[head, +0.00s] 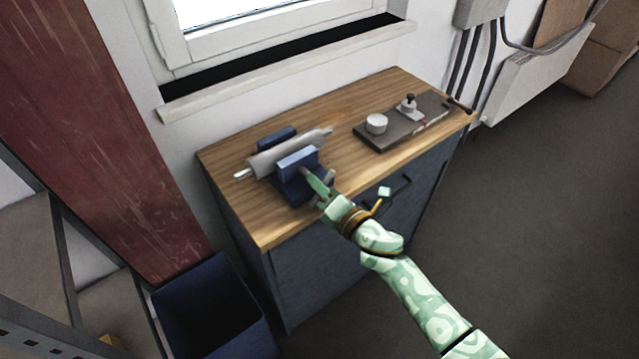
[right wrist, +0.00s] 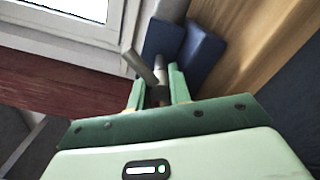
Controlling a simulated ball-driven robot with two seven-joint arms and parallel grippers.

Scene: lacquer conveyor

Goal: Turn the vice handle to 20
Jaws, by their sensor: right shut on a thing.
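The blue vice (head: 298,160) stands on the left part of the wooden bench top, with a grey cylinder (head: 285,153) lying between its jaws. In the right wrist view the blue vice jaws (right wrist: 200,55) are just beyond my fingers. The grey vice handle (right wrist: 143,66) sticks up at a tilt between my fingertips. My right gripper (head: 326,186) is at the front of the vice, shut on the handle; it also shows in the right wrist view (right wrist: 158,88). Its fingers hide part of the handle. I cannot read any scale or number. My left gripper is not in view.
The wooden bench top (head: 350,130) is clear between the vice and a dark plate (head: 405,122) bearing a white round piece (head: 376,123) and a small clamp (head: 408,107). A blue bin (head: 210,310) stands at the lower left. A window sill (head: 290,72) runs behind.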

